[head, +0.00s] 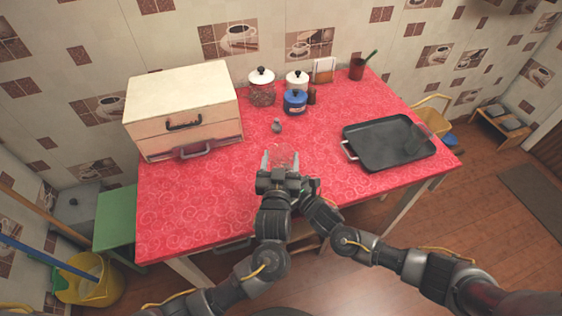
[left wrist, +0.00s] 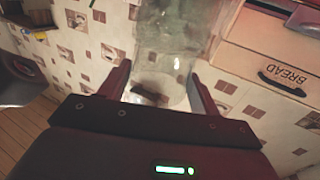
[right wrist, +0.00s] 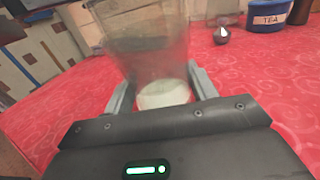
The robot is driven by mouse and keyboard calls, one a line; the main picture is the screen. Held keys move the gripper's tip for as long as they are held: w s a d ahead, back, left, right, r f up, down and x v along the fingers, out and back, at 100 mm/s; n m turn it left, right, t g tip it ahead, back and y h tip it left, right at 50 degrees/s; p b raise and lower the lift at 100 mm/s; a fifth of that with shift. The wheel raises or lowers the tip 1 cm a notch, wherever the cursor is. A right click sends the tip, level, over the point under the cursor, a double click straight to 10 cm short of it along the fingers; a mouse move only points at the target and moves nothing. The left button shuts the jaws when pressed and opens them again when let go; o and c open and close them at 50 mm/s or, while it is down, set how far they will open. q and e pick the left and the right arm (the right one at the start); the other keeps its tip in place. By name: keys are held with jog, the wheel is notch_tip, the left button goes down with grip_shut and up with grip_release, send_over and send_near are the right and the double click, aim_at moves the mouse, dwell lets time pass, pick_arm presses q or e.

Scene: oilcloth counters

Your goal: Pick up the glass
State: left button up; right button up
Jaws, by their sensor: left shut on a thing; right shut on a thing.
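The clear glass (head: 282,154) shows in the head view between the fingers of my left gripper (head: 280,165), above the red counter's front part. In the left wrist view the glass (left wrist: 170,45) stands between both fingers, and the left gripper is shut on it. In the right wrist view the glass (right wrist: 155,55) with a pale, thick base sits between the fingers of my right gripper (right wrist: 158,92), which is shut on it. In the head view the right gripper is largely hidden behind the left one. Only one glass shows there.
A black tray (head: 380,143) lies on the right of the red counter (head: 205,213). A wooden bread box (head: 182,110) stands at the back left. Jars (head: 295,101) and a small grey object (head: 276,126) stand behind the glass. The counter's front left is clear.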

pick_arm(q)
notch_tip(320, 180, up, 7)
jog(key=s+a, duration=0.1)
jog(key=s, duration=1.7)
jog(key=shift+a, duration=0.15)
pick_arm(e)
jog(key=o, duration=1.2)
pick_arm(q)
jog(key=shift+f, duration=0.1)
pick_arm(e)
jog(key=v, duration=1.2)
